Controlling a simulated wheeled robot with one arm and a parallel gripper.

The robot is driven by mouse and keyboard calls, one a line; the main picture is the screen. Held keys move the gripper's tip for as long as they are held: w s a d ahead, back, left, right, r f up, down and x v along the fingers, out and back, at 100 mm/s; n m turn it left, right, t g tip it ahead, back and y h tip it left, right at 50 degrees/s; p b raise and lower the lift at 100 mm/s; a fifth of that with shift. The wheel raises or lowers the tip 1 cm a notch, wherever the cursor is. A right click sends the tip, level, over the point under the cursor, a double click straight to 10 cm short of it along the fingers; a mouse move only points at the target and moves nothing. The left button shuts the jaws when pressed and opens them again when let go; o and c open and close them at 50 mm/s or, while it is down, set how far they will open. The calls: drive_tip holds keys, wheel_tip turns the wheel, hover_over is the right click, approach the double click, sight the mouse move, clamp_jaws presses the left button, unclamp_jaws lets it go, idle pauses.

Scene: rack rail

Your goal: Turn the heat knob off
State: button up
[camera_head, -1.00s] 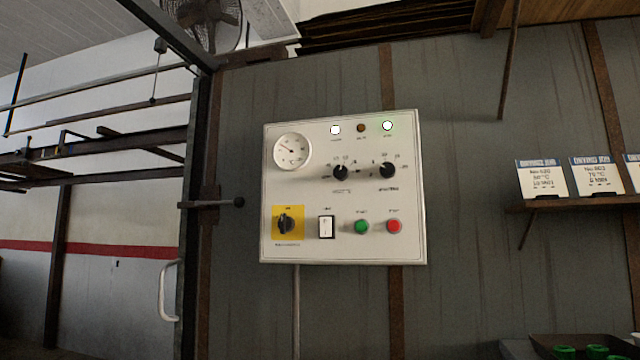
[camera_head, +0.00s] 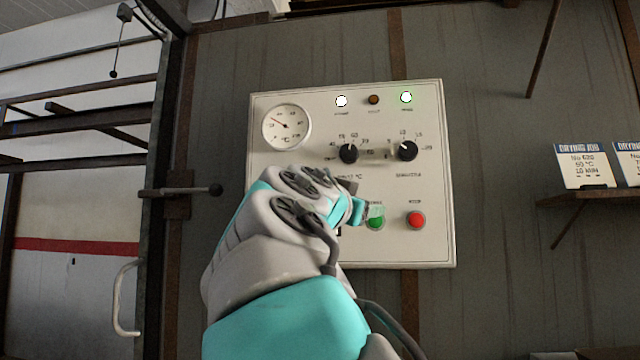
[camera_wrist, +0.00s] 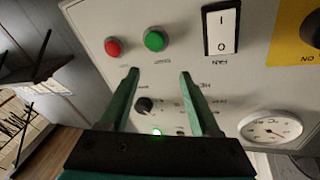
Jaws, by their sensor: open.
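The heat knob (camera_head: 348,153) is the left of two black knobs on the white control panel (camera_head: 270,165). A temperature scale is printed around it, and its white mark points up, slightly right. My arm rises in front of the panel's lower middle in the head view, just below the heat knob. My gripper (camera_wrist: 159,74) is open and empty in the wrist view, with two green fingers apart in front of the panel. The heat knob seems hidden behind the right finger there. The minutes knob (camera_head: 407,151) also shows between the fingers in the wrist view (camera_wrist: 144,105).
A dial gauge (camera_head: 287,127) is left of the knobs. The green button (camera_head: 375,220) and red button (camera_head: 416,219) are below. The fan switch (camera_wrist: 221,31) and yellow switch plate (camera_wrist: 292,40) show in the wrist view. A card shelf (camera_head: 590,194) stands right.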

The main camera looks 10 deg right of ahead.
sight(348, 153)
drive_tip(key=a+r+m+t, duration=0.1)
drive_tip(key=a+r+t, duration=0.2)
drive_tip(key=a+r, duration=0.4)
drive_tip(key=shift+h, duration=0.4)
drive_tip(key=shift+s+d+r+p+x, duration=0.2)
drive_tip(key=shift+p+x, duration=0.35)
drive_tip(key=shift+x, duration=0.85)
drive_tip(key=shift+s+d+r+p+x, duration=0.2)
drive_tip(key=shift+p+x, duration=0.35)
drive_tip(key=shift+x, duration=0.8)
drive_tip(key=shift+s+d+r+p+x, duration=0.2)
drive_tip(key=shift+p+x, duration=0.35)
drive_tip(key=shift+x, duration=0.85)
drive_tip(key=shift+f, duration=0.1)
clamp_jaws()
